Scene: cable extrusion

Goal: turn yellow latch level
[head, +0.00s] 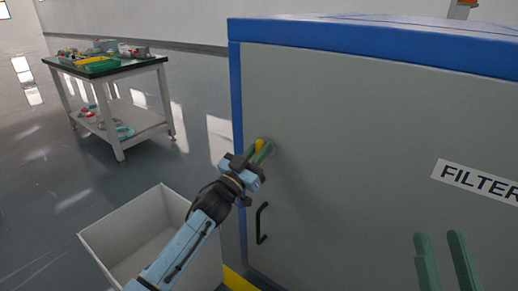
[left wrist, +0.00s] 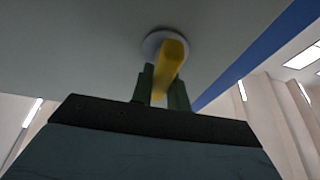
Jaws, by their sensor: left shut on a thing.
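The yellow latch (head: 259,145) sits on the grey door of the blue-edged cabinet, near its left edge. In the left wrist view the latch (left wrist: 172,55) sticks out from a round pale base (left wrist: 152,44) and runs down between the green fingers. My left gripper (head: 264,152) is shut on the latch; it also shows in the left wrist view (left wrist: 160,88). The fingers hide part of the latch, so its exact angle is hard to tell in the head view. My right gripper (head: 441,258) shows two green fingers held apart, empty, at the bottom right.
The cabinet door (head: 340,130) has a black handle (head: 262,223) below the latch and a FILTER label (head: 478,184) at right. An open white bin (head: 120,235) stands on the floor at lower left. A table (head: 108,70) with several items stands behind.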

